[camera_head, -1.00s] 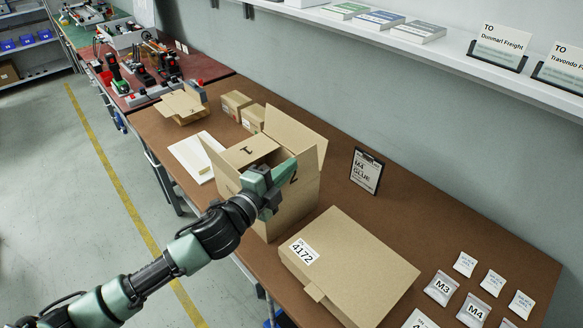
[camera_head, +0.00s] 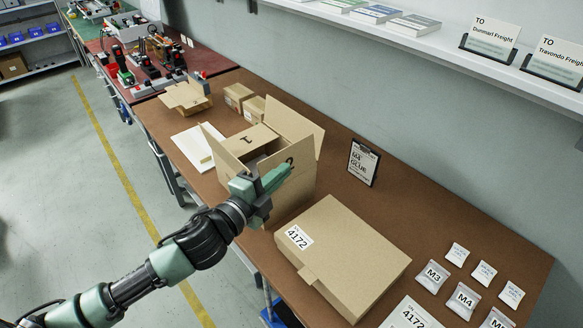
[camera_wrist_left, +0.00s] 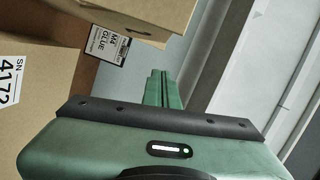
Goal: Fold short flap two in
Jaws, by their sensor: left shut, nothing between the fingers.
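The open carton (camera_head: 292,195) stands on the brown bench. Its short flap marked 2 (camera_head: 301,153) stands up on the near side, partly hidden by my left gripper. The flap marked 1 (camera_head: 247,139) is folded in over the opening. A long flap (camera_head: 290,124) stands up at the back, and another (camera_head: 222,152) sticks up at the left. My left gripper (camera_head: 284,173) is shut and empty, on the outer side of flap 2; I cannot tell if it touches. The left wrist view shows its closed green fingers (camera_wrist_left: 163,88) beside cardboard.
A flat box labelled 4172 (camera_head: 345,255) lies to the right of the carton. A M4 glue sign (camera_head: 363,162) stands behind it. Small cartons (camera_head: 238,96), a white sheet (camera_head: 195,143) and labelled bags (camera_head: 463,299) are on the bench. A wall shelf (camera_head: 470,65) runs above.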

